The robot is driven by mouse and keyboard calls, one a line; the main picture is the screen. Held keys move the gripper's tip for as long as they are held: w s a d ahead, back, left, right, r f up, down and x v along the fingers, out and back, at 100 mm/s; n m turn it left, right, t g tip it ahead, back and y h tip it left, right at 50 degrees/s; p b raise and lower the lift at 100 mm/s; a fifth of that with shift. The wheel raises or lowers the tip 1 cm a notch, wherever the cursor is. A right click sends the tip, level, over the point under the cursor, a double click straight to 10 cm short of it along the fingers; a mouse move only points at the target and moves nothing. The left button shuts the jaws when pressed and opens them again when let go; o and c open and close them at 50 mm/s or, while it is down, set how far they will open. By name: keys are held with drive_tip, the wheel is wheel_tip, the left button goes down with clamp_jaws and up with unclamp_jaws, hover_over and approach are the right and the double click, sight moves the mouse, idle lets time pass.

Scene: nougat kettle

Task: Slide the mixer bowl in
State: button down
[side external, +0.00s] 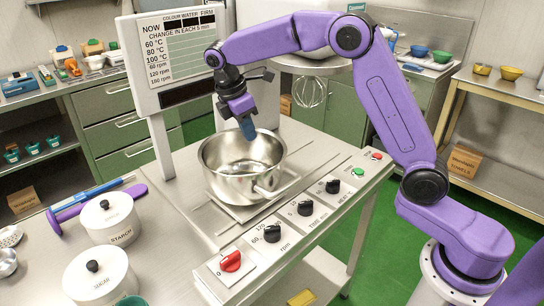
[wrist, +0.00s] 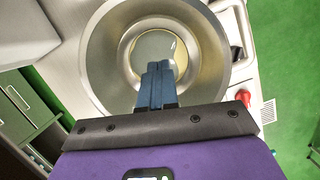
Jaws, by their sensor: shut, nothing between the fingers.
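The mixer bowl (side external: 225,180), a shiny steel bowl, stands upright on a plate on the steel worktop. A handle sticks out at its front right. The mixer's wire whisk (side external: 309,92) hangs beneath the mixer head, behind the bowl to the right.
A panel of red, black and green controls (side external: 300,208) runs along the worktop's front right. A display board (side external: 180,55) on a post stands behind left. Starch (side external: 110,220) and sugar (side external: 98,275) pots stand at front left, near a purple tool (side external: 95,205).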

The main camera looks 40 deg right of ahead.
sight(272, 156)
drive_tip(key=x, duration=0.3)
drive_tip(key=d+x, duration=0.1)
drive_tip(key=x, duration=0.3)
drive_tip(key=d+x, duration=0.1)
drive_tip(key=x, duration=0.3)
drive_tip(key=shift+s+r, duration=0.3)
drive_tip(key=shift+s, duration=0.05)
drive_tip(key=shift+s+d+f, duration=0.15)
drive_tip(key=shift+s+d, duration=0.05)
drive_tip(key=shift+d, duration=0.55)
drive_tip(key=d, duration=0.9)
